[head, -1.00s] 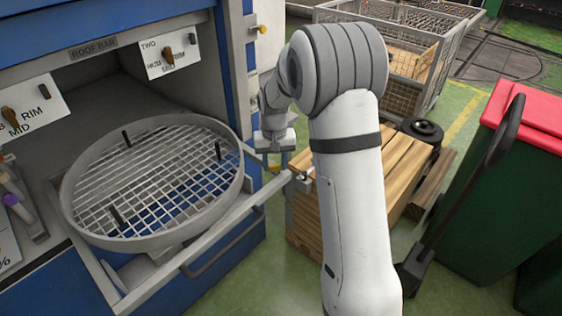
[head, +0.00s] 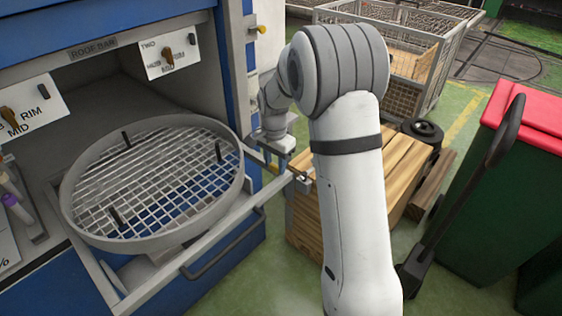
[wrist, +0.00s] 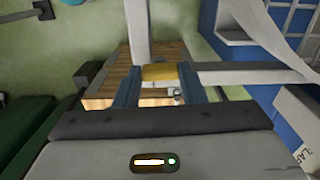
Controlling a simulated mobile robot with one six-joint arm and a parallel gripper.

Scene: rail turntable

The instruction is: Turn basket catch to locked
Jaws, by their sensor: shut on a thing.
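The basket (head: 150,232) is a round, grey-rimmed wire-mesh tray on a pulled-out frame (head: 222,228) at left in the head view. A yellow piece, which looks like the catch handle, shows in the wrist view (wrist: 160,73) beside the end of a pale rail (wrist: 225,72). My gripper (wrist: 160,84) has a blue finger on each side of this yellow piece and is shut on it. In the head view my gripper (head: 276,158) is small and partly hidden near the frame's right corner. I cannot read any locked mark on the catch.
Wooden timber (head: 402,170) lies below and right of my gripper. A wire cage trolley (head: 405,75) stands behind. A green bin with a red lid (head: 535,130) and a black handle (head: 500,135) are at right. White label cards with knobs (head: 168,55) are on the blue cabinet.

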